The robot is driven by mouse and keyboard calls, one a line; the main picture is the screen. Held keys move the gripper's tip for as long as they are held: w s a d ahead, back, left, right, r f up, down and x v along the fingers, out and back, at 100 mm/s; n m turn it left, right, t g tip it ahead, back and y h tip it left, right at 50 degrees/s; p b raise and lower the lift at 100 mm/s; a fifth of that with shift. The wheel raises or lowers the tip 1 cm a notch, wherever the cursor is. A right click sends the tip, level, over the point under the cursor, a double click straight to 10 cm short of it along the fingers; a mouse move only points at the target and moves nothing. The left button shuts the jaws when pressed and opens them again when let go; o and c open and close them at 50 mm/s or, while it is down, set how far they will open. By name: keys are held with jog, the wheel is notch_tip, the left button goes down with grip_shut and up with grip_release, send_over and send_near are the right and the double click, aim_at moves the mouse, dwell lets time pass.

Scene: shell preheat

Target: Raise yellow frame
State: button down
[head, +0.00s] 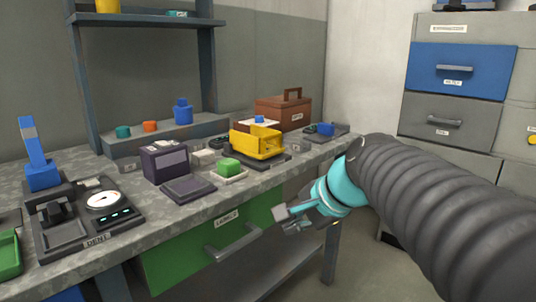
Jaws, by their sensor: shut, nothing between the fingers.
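The yellow frame (257,144) sits on a dark base on the workbench, toward its right half. It looks lowered and level on that base. A small blue piece shows at its top edge. My gripper (284,217) is at the end of my arm, in front of the bench edge and below the bench top. It is shut and empty, apart from the yellow frame and to the right of the green drawer's handle.
The workbench top (205,205) holds a green block (229,167), a dark purple device (166,161) and a dial station (103,202). A green drawer (197,255) with a grey handle is beneath. A brown toolbox (283,110) stands behind. Grey cabinets (462,90) stand right.

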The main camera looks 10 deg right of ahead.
jog(key=w+d+r+m+t+y+b, duration=0.2)
jog(key=w+r+m, duration=0.2)
jog(key=w+m, duration=0.4)
jog(key=m+t+y+b, duration=0.2)
jog(key=m+t, duration=0.1)
jog(key=m, duration=0.5)
send_near(256, 140)
jog(key=d+f, duration=0.2)
jog(key=d, duration=0.4)
jog(key=x, duration=0.9)
jog(key=shift+w+a+r, duration=0.15)
jog(key=shift+a+r, duration=0.1)
jog(key=shift+a, duration=0.05)
jog(key=shift+r, duration=0.15)
